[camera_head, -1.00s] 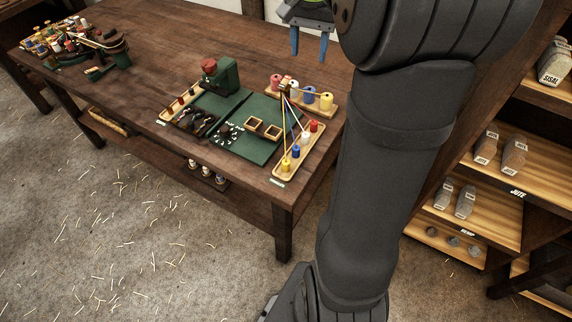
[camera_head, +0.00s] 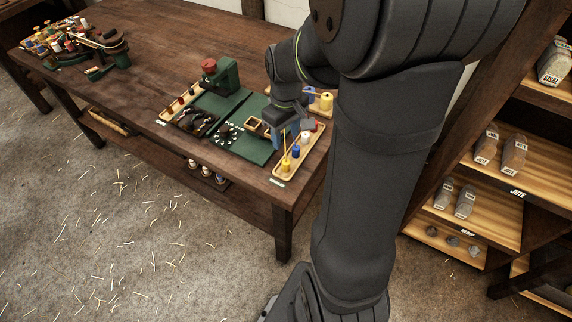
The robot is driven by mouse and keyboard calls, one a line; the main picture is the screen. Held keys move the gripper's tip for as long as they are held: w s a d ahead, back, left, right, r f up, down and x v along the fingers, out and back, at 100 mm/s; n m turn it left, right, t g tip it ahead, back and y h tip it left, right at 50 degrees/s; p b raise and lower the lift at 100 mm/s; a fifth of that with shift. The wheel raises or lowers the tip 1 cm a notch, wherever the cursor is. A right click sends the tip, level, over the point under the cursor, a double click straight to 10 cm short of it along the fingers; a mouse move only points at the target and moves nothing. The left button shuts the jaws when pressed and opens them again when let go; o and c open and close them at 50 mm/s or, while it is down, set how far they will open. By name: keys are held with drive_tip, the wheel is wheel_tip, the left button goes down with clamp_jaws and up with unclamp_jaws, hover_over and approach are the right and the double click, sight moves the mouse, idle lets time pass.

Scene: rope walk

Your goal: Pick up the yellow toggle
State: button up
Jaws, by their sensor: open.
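A small yellow toggle (camera_head: 286,165) stands at the near end of a long light-wood tray (camera_head: 279,177) on the right front of the workbench. A blue piece (camera_head: 295,151) and a white piece (camera_head: 304,139) stand behind it in the same tray. My gripper (camera_head: 289,137) points down over the tray area, with its blue fingers apart and nothing seen between them. It appears above and behind the yellow toggle; its exact height over the tray is hard to tell. It hides part of the tray and the cords behind.
A green mat (camera_head: 255,150) lies left of the tray. A green device with a red top (camera_head: 218,76) stands farther left. A spool rack with a yellow spool (camera_head: 326,101) is partly hidden behind my arm. The bench's middle left is clear.

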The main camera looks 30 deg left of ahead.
sight(286, 162)
wheel_tip(286, 162, down, 12)
drive_tip(key=shift+w+r, duration=0.15)
drive_tip(key=shift+r, duration=0.05)
clamp_jaws()
idle(0.5)
drive_tip(key=shift+r, duration=0.2)
